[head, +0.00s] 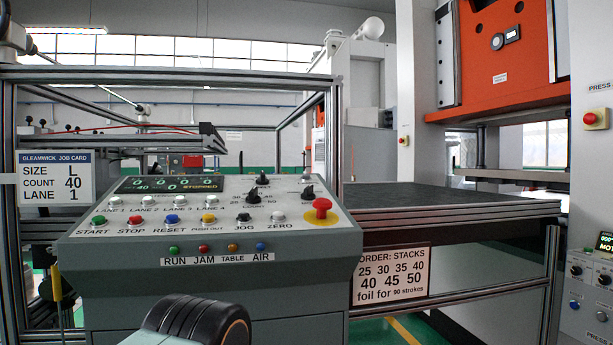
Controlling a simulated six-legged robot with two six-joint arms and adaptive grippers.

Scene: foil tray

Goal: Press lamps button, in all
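A sloped control panel (75,236) stands in front of me. Above are pale round LANE buttons or lamps (147,201). Small lamps on the front edge read RUN (174,250), JAM (203,249), TABLE (232,248) and AIR (261,247). I can read no label saying lamps. The display (170,184) reads STOPPED. Neither gripper is in view.
A red mushroom button (321,205) and black knobs (307,192) stand up from the panel. A metal frame (334,130) rises behind it. A dark table (420,200) lies right, an orange press (500,60) beyond. A job card (54,177) hangs left, an order sign (392,276) right.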

